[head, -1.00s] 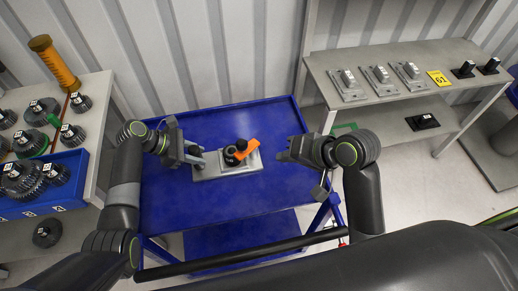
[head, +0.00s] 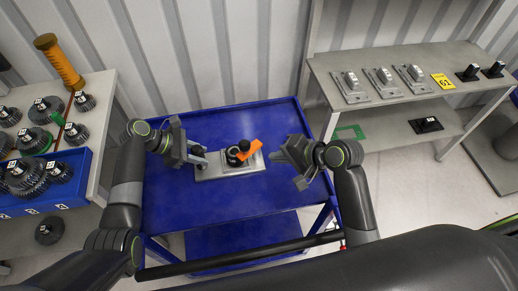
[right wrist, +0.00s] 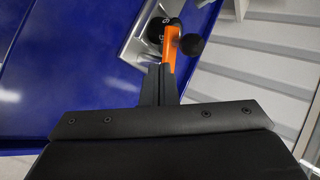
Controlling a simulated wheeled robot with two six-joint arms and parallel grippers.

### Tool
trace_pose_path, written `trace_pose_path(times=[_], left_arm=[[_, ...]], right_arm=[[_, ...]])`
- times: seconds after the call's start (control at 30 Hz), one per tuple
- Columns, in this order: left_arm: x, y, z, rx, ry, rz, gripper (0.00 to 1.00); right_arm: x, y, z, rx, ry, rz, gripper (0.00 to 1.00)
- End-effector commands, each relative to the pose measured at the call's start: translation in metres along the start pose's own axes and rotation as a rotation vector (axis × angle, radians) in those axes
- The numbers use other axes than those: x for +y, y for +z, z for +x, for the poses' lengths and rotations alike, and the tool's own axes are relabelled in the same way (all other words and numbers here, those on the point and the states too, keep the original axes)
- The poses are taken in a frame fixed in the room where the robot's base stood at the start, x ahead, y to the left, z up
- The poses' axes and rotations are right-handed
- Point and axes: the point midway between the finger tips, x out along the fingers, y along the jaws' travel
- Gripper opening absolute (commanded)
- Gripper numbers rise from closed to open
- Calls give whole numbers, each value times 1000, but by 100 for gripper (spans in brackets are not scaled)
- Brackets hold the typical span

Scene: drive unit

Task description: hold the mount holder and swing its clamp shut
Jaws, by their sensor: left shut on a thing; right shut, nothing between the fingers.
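The mount holder (head: 215,172) is a light grey plate lying on the blue cart top. It carries black round parts (head: 243,145) and an orange clamp (head: 251,151), which sticks out to the right, angled. My left gripper (head: 201,158) is shut on the mount holder at its left end. My right gripper (head: 278,157) is shut and empty, just right of the clamp. In the right wrist view, the shut fingertips (right wrist: 160,82) are close to the orange clamp (right wrist: 169,50); whether they touch it I cannot tell. A black ball-shaped knob (right wrist: 191,45) shows beside it.
The blue cart top (head: 225,120) is otherwise clear. A left table holds gears (head: 40,110), a blue bin (head: 60,197) and an orange-yellow cylinder (head: 58,62). A grey bench (head: 440,62) at the right carries several mounts and a yellow sign (head: 443,81).

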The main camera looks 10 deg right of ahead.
Motion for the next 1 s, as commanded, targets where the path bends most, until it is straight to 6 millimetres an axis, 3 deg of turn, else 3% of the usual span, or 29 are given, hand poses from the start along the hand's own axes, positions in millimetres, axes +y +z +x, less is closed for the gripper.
trace_pose_path(times=[0.13, 0.4, 1.0], left_arm=[[0, 0, 0, 0, 1, 0, 7], [0, 0, 0, -1, 1, 0, 7], [0, 0, 0, -1, 0, 0, 7]], right_arm=[[-1, 1, 29, -2, -1, 2, 0], [-25, 0, 52, 0, -1, -2, 0], [-28, 0, 56, 1, 0, -2, 0]])
